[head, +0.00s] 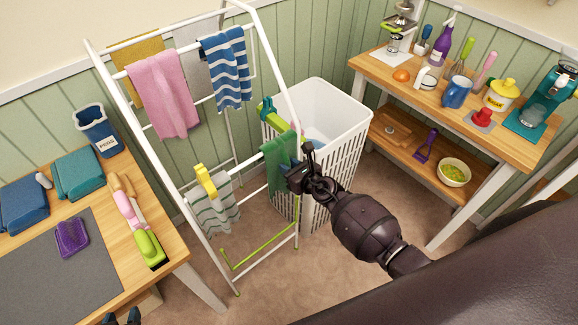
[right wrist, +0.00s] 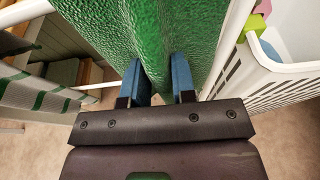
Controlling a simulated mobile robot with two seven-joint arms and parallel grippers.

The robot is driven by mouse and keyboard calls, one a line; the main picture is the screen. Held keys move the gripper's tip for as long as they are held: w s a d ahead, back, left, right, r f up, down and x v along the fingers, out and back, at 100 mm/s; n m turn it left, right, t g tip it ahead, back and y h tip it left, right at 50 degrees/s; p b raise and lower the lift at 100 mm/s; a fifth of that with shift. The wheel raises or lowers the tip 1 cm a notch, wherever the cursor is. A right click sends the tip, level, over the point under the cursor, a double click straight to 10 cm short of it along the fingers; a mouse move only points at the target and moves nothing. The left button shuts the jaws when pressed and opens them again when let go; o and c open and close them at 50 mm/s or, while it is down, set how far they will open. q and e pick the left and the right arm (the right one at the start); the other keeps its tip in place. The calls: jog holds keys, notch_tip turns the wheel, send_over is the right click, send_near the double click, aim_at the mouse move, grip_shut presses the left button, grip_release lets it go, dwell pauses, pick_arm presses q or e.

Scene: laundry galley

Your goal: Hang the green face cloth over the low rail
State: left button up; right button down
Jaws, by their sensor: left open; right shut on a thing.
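The green face cloth (head: 277,160) hangs at the right side of the white drying rack, by the right end of the low rail (head: 254,188). My right gripper (head: 297,176) is shut on it. In the right wrist view the cloth (right wrist: 150,30) fills the upper middle, between the blue fingertips of my right gripper (right wrist: 157,82). I cannot tell whether the cloth lies over the rail or hangs beside it. A grey-and-green striped cloth (head: 214,214) hangs on the low rail further left. My left gripper (head: 122,318) is open at the bottom edge, mostly out of frame.
A yellow peg (head: 205,180) sits above the striped cloth. A white laundry basket (head: 345,125) stands close behind and right of my right gripper. Pink (head: 164,95) and blue striped (head: 226,68) towels hang higher. A wooden table (head: 177,243) stands left, a shelved bench (head: 515,145) right.

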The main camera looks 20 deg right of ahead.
dwell(0.6)
jog(key=shift+f+b, duration=0.3)
jog(key=shift+f, duration=0.15)
dwell(0.4)
jog(key=c, duration=0.8)
grip_release()
jog(key=shift+c, duration=0.2)
jog(key=p+v, duration=0.2)
jog(key=v, duration=0.6)
jog(key=shift+p, duration=0.4)
